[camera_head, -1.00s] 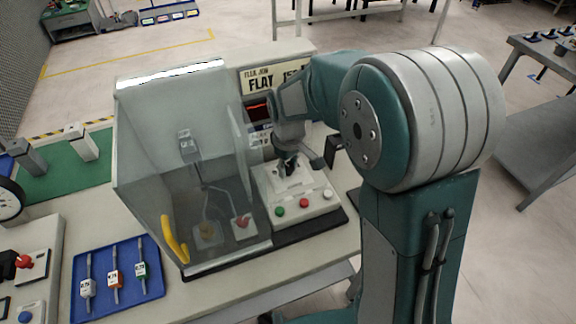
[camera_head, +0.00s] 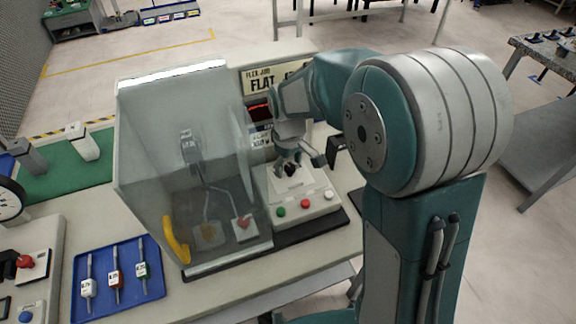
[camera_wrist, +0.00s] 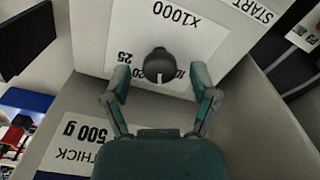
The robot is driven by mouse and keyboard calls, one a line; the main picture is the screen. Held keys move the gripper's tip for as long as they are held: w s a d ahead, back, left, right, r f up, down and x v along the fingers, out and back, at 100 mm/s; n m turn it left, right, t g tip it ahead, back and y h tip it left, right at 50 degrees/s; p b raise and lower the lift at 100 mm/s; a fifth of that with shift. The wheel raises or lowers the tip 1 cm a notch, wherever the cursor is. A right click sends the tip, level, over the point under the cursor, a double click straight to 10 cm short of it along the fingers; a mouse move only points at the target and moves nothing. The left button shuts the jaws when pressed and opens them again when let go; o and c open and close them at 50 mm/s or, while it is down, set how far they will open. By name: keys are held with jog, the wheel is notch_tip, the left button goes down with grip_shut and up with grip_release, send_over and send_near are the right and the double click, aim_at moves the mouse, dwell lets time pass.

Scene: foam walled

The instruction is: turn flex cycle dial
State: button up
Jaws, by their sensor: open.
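The cycle dial (camera_wrist: 160,65) is a round black knob with a pale pointer line, on a light panel printed "x1000", with "20" and "25" beside it in the wrist view. The pointer line faces the bottom of that picture. My gripper (camera_wrist: 161,84) is open, with one finger on each side of the dial and a visible gap to it on both sides. In the head view my gripper (camera_head: 288,168) is over the control box (camera_head: 310,208), which has green, red and white buttons. There the dial is hard to make out between the fingers.
A clear guard box (camera_head: 180,130) with a yellow handle (camera_head: 175,240) stands just left of the control box. A sign and a red-lit display (camera_head: 258,108) are behind. A blue tray (camera_head: 117,292) with several tagged pieces lies at front left.

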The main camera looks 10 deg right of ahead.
aim_at(288, 166)
notch_tip(288, 166, up, 11)
dwell(0.3)
dwell(0.4)
jog(key=s+d+r+m+t, duration=0.2)
jog(key=s+d+m, duration=0.2)
jog(key=s, duration=0.6)
jog(key=s+d+r+m+t, duration=0.2)
jog(key=s+d, duration=0.3)
jog(key=s, duration=0.5)
jog(key=shift+s+d+r+m+t, duration=0.2)
jog(key=shift+s+m+t, duration=0.15)
jog(key=shift+m+t, duration=0.5)
